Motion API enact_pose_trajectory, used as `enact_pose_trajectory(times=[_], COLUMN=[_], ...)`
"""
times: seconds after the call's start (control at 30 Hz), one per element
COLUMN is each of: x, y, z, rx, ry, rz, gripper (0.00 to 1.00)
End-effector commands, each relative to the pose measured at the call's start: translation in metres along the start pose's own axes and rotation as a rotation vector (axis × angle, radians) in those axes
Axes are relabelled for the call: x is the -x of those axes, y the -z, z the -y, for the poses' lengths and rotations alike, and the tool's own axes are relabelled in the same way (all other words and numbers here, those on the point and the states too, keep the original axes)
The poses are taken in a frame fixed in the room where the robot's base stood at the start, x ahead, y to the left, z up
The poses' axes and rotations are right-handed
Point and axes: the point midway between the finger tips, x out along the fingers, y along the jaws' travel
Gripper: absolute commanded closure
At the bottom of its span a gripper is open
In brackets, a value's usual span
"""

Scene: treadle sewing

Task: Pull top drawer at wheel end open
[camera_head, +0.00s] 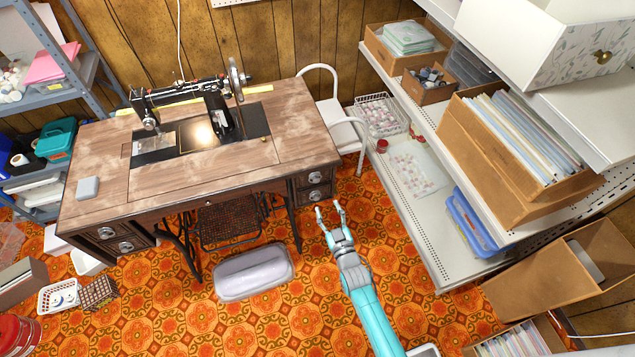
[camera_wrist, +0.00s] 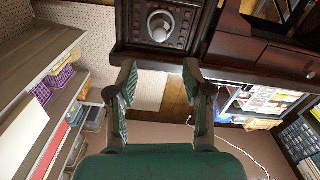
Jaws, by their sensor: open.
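The sewing table's right end, below the machine's handwheel (camera_head: 237,78), has two small dark drawers with round metal knobs. The top drawer (camera_head: 303,182) looks shut, with the lower drawer (camera_head: 305,198) under it. My gripper (camera_head: 329,206) is open and empty, just right of and in front of these drawers, apart from them. In the wrist view, the open fingers (camera_wrist: 160,72) point toward a dark carved drawer front (camera_wrist: 135,22) with a round knob (camera_wrist: 160,25). The knob lies beyond the fingertips, roughly centred between them. I cannot tell there which drawer it is.
A white metal shelf unit (camera_head: 420,215) stands to the right of my arm. A white folding chair (camera_head: 345,130) is behind the drawer end.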

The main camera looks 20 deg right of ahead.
Motion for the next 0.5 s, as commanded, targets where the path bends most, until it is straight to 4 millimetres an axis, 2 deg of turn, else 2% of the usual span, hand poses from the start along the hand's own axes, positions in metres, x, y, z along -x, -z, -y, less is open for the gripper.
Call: enact_pose_trajectory(times=[0.27,0.5], x=[-0.027,-0.068], y=[0.001,0.002], z=[0.0,0.0], rx=[0.002,0.002], ry=[-0.001,-0.001], rz=[-0.004,-0.004], gripper=[0.49,0.49])
